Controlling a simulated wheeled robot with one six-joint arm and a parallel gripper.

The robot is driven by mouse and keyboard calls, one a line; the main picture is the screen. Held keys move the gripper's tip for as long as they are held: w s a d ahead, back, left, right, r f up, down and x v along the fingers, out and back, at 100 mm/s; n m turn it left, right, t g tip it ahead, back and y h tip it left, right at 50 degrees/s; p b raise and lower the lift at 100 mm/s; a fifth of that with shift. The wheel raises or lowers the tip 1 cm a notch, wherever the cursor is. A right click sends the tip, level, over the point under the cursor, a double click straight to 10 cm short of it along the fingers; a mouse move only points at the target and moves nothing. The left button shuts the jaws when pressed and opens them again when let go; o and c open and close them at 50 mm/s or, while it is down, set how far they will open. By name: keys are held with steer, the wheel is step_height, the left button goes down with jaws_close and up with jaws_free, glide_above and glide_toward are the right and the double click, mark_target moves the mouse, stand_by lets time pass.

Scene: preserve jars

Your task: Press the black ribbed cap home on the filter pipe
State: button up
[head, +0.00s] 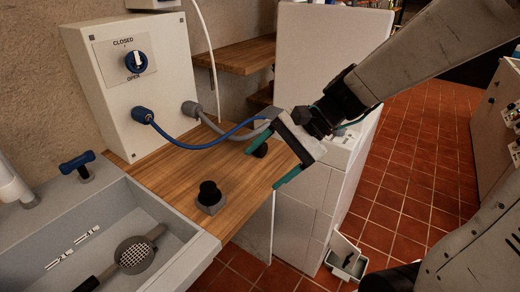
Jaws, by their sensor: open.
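Ribs are too small to make out. In the sink lies a dark pipe-like piece with a round mesh middle (134,256); I cannot tell if it is the filter pipe. My gripper (268,154) is open above the counter's right edge, up and right of the black piece and apart from it. Another small black object (260,150) shows between its fingers; I cannot tell if it stands on the counter. Nothing is clearly held.
The sink (110,225) is at lower left, with a blue-handled tap (77,162). Bare wooden counter (175,170) lies between.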

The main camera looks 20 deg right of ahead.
steer(key=w+d+f+m+t+y, duration=0.1)
steer(key=w+d+f+m+t, duration=0.15)
steer(key=w+m, duration=0.3)
steer(key=w+d+f+m+t+y, duration=0.1)
steer(key=w+d+f+m+t, duration=0.2)
steer(key=w, duration=0.4)
steer(key=m+t+h, duration=0.3)
steer(key=m+t, duration=0.1)
steer(key=m, duration=0.6)
glide_toward(265, 149)
steer(key=shift+n+g, duration=0.25)
steer(key=x, duration=0.4)
steer(key=shift+f, duration=0.45)
steer(key=x, duration=0.5)
steer(key=r+x, duration=0.1)
steer(key=x, duration=0.1)
steer(key=shift+w+a+f, duration=0.15)
steer(key=shift+w+a, duration=0.1)
steer(key=shift+a, duration=0.05)
steer(key=c, duration=1.1)
steer(key=shift+c, duration=0.2)
steer(key=shift+r, duration=0.3)
step_height(265, 149, up, 3)
steer(key=s+d+r, duration=0.1)
steer(key=s+d, duration=0.8)
steer(key=s, duration=0.3)
steer(key=shift+s+d+r, duration=0.2)
steer(key=shift+s+d, duration=0.2)
